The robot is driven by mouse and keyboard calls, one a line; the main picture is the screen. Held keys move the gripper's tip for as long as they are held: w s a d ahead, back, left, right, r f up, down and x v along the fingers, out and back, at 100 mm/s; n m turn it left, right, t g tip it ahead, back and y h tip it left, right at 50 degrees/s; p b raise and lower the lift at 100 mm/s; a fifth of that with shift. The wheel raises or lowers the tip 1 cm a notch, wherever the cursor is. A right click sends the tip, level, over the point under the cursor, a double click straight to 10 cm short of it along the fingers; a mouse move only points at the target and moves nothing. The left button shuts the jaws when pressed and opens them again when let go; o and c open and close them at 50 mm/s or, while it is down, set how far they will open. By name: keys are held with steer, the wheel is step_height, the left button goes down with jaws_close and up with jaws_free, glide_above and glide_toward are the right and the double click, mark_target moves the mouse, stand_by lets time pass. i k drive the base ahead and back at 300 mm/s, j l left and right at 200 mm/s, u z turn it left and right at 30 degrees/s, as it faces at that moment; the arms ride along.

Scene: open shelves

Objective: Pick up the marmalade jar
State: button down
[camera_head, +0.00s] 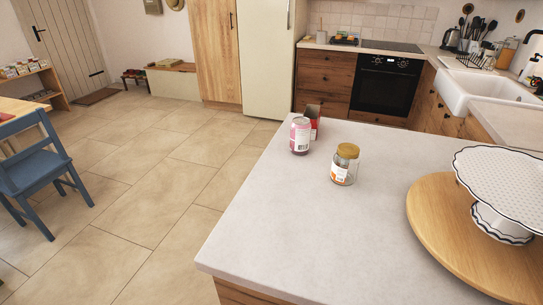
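A glass jar (344,164) with a gold lid and an orange-and-white label stands upright on the pale countertop (290,225); it looks like the marmalade jar. A pink and white can (300,136) stands to its left and a little farther back. A red box (313,120) stands just behind the can and is partly hidden by it. My gripper is not in view.
A round wooden board (436,232) with a white cake stand (500,224) takes up the counter's right side. The counter's front left is clear. A blue chair (35,165) stands at the left on open tiled floor (150,190).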

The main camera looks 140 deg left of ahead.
mark_target(346, 161)
steer(key=u, duration=3.95)
